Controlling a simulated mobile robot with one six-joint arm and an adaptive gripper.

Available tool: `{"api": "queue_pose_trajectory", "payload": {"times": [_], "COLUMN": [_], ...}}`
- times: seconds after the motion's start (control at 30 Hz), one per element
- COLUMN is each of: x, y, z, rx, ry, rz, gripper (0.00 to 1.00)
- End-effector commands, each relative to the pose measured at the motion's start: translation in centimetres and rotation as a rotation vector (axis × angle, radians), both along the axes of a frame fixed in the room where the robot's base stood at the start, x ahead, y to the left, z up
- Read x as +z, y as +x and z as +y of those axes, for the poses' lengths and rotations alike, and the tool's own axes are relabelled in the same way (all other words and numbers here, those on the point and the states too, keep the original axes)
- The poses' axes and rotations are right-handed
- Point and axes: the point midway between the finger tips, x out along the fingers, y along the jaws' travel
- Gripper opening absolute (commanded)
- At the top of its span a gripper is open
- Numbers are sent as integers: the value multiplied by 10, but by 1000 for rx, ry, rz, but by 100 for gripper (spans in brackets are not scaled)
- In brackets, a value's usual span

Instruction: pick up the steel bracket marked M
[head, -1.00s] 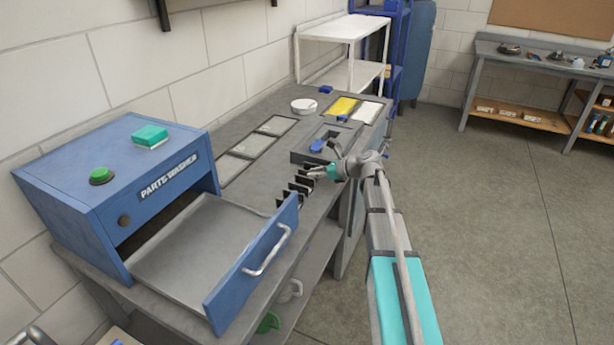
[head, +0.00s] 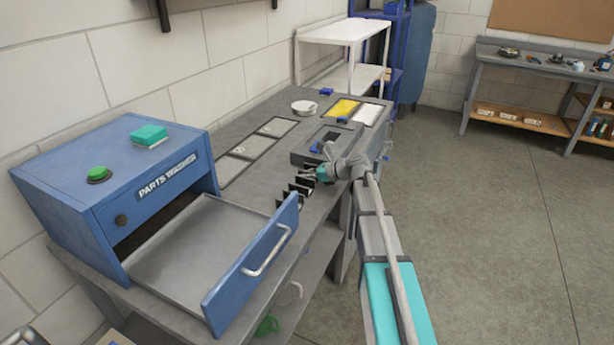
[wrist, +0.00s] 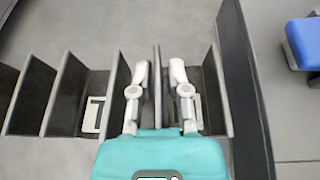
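My gripper (wrist: 159,75) is low over the black slotted rack (wrist: 55,95) in the wrist view. Its two pale fingers are apart, on either side of a thin upright grey plate (wrist: 157,95) seen edge-on. I see a gap beside the plate and cannot tell whether either finger touches it. The plate may be a steel bracket, but no letter M is readable. Light flat pieces show in the slots to its left (wrist: 92,114) and right (wrist: 197,112). In the head view my gripper (head: 312,174) is at the right end of the rack (head: 292,191), partly hiding it.
Grey panels (head: 235,165), a white round dish (head: 304,107) and a yellow pad (head: 341,110) lie farther back.

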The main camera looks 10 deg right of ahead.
Motion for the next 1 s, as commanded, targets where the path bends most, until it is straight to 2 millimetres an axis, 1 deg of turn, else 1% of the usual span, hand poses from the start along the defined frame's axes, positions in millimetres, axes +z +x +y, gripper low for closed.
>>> {"api": "queue_pose_trajectory", "payload": {"times": [0.03,0.07,0.1,0.67,0.87,1.0], "x": [0,0,0,1,6,13], "y": [0,0,0,0,0,0], "z": [0,0,0,0,0,0], "rx": [0,0,0,-1,0,0], "ry": [0,0,0,1,1,1], "rz": [0,0,0,-1,-1,-1], "gripper": [9,3,0,0,0,0]}}
